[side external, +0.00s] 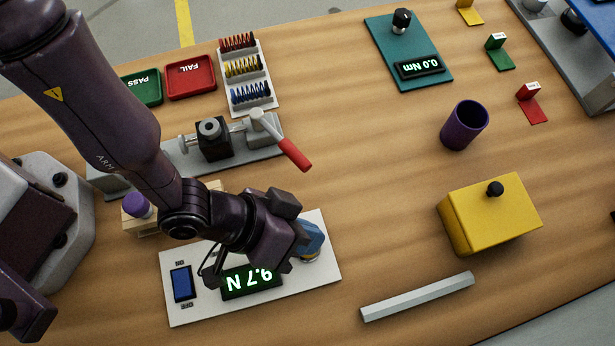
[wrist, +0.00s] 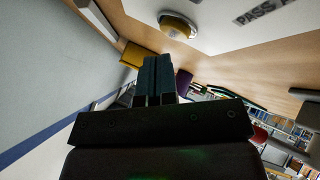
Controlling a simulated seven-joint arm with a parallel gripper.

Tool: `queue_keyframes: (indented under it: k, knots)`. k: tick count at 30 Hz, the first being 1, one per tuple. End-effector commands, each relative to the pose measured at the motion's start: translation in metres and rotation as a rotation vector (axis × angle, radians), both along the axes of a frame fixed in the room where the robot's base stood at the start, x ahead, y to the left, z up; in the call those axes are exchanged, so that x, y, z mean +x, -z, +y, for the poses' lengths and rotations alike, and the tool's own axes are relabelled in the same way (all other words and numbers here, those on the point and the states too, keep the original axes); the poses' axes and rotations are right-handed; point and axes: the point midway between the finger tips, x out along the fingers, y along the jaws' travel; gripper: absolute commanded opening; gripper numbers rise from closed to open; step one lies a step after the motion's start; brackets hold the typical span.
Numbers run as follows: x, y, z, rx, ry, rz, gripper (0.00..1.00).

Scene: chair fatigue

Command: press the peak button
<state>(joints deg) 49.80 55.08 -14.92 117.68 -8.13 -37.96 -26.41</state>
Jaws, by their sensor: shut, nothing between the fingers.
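A white panel (side external: 325,275) lies on the table and bears a blue ON/OFF switch (side external: 181,284) and a lit display (side external: 238,284) reading 9.7 N, upside down. My gripper (side external: 283,248) is over the panel's right part and covers some of the display. In the wrist view its fingers (wrist: 159,72) are shut together and empty. A blue rounded part (side external: 312,240) shows beside the gripper, partly covered. The wrist view shows a yellow round button-like part (wrist: 178,26) on a white surface, apart from the fingers. I cannot tell which part is the peak button, or whether the gripper touches the panel.
A clamp fixture with a red-handled lever (side external: 294,154) stands behind the panel. Green PASS (side external: 141,88) and red FAIL (side external: 190,77) trays and a spring rack (side external: 262,103) are farther back. A grey bar (side external: 418,297), yellow box (side external: 490,215) and purple cup (side external: 464,125) stand right.

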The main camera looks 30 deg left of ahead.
Motion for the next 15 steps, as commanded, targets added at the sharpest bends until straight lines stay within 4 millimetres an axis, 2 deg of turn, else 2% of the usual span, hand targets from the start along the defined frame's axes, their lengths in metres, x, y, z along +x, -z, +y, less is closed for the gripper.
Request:
queue_keyframes:
  k: [15]
  knots:
    - [-0.0003,0.0079,-0.0001,0.0,0.0,0.001,0.0]
